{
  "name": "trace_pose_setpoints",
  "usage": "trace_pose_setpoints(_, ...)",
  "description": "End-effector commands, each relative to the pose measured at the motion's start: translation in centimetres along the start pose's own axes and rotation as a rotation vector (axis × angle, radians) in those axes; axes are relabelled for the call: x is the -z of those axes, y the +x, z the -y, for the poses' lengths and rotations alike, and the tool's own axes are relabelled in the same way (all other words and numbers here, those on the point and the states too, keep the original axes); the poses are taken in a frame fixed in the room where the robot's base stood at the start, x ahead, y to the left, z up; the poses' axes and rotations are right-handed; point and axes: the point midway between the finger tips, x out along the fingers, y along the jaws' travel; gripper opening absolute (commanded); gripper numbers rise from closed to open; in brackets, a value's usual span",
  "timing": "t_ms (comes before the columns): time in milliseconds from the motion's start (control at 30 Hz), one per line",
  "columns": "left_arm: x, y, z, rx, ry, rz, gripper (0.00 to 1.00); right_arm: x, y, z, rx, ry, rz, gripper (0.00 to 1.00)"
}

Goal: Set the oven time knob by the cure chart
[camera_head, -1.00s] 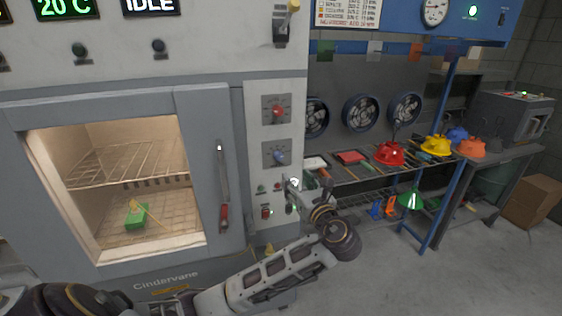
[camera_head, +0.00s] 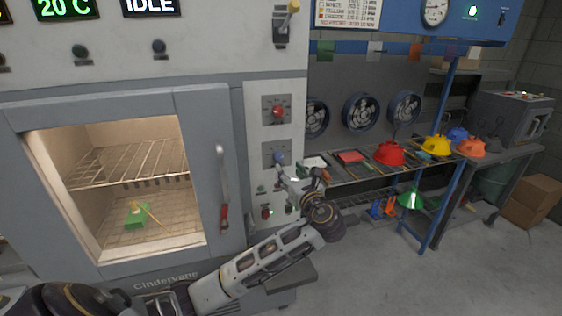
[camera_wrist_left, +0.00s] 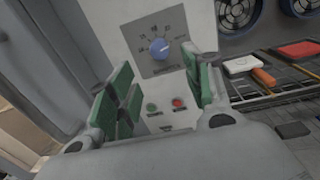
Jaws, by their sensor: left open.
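The oven's control strip (camera_head: 254,120) carries a red knob (camera_head: 278,112) above a blue knob (camera_head: 279,158), each on a grey dial plate. In the left wrist view the blue knob (camera_wrist_left: 159,48) sits on its marked dial, too small to read for certain. My left gripper (camera_head: 300,172) is in front of the strip, just below and right of the blue knob. Its green-padded fingers (camera_wrist_left: 160,88) are apart with nothing between them, and the blue knob is beyond them. The chart (camera_head: 348,14) is at the top, cut off, with tiny text. My right gripper does not show.
The oven door (camera_head: 205,130) is shut, with a red-ended handle (camera_head: 223,190); a green item (camera_head: 137,216) lies inside. A shelf with red (camera_head: 389,153) and yellow (camera_head: 436,145) hoods stands at right.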

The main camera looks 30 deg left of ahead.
Motion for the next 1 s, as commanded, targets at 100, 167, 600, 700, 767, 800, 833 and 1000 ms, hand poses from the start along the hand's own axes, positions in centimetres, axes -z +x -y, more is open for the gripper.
trace_pose_setpoints(100,-0.1,1.6,0.0,-0.002,0.001,0.001,0.50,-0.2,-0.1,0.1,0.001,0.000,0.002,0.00)
trace_pose_setpoints(167,-0.1,2.4,0.0,-0.001,0.001,0.001,0.50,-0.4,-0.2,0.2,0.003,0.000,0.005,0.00)
trace_pose_setpoints(600,0.0,7.5,0.0,-0.001,0.001,0.000,0.50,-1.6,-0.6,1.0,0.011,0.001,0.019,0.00)
trace_pose_setpoints(700,-0.1,8.0,0.0,0.001,0.000,0.000,0.50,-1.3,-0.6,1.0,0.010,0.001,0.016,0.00)
trace_pose_setpoints(767,-0.1,8.2,0.0,0.001,-0.001,0.000,0.50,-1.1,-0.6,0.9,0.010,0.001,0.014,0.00)
trace_pose_setpoints(800,-0.1,8.3,0.0,0.001,-0.001,0.000,0.50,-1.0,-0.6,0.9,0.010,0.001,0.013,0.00)
trace_pose_setpoints(833,-0.1,8.3,0.0,0.001,-0.001,0.000,0.50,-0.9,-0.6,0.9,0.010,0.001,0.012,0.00)
trace_pose_setpoints(1000,0.0,8.4,0.0,0.001,-0.001,0.000,0.50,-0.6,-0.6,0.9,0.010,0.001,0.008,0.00)
